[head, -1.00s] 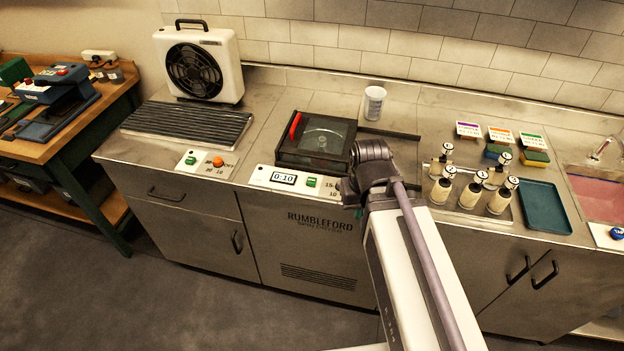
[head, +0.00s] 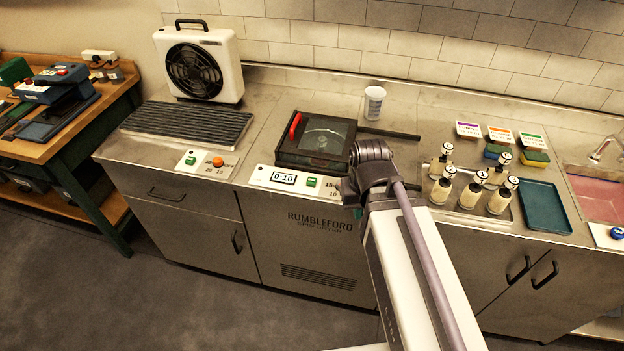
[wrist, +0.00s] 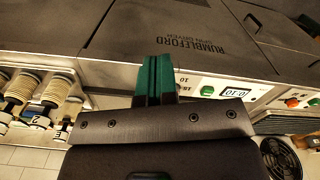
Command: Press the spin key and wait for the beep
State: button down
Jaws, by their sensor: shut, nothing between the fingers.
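The spin dryer has a dark square lid (head: 318,140) with a round clear window and a red handle. On its front panel are a display (head: 283,178) reading 0:10 and a green key (head: 311,182); the lid looks shut. In the wrist view the display (wrist: 235,92) and green key (wrist: 207,90) lie just right of my gripper (wrist: 153,62). Its green fingers are shut together with nothing between them, beside the key, and I cannot tell how far above the panel. In the head view my own wrist hides the fingers.
Left are a fan (head: 197,66), a black ribbed rack (head: 187,124) and another panel with an orange button (head: 218,161). A white cup (head: 374,102) stands behind. Several bottles (head: 470,195) and a teal tray (head: 542,205) are to the right.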

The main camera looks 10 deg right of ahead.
jog(key=shift+a, duration=0.1)
jog(key=n+t+h+b, duration=0.1)
jog(key=n+t+b, duration=0.3)
jog(key=n+t, duration=0.4)
send_over(310, 180)
jog(key=t, duration=0.1)
jog(key=shift+s+r+m, duration=0.1)
jog(key=shift+r+m, duration=0.2)
jog(key=shift+r, duration=0.15)
jog(key=shift+f, duration=0.1)
notch_tip(310, 180, down, 9)
jog(key=b, duration=0.9)
jog(key=shift+f+b, duration=0.25)
jog(key=shift+b, duration=0.25)
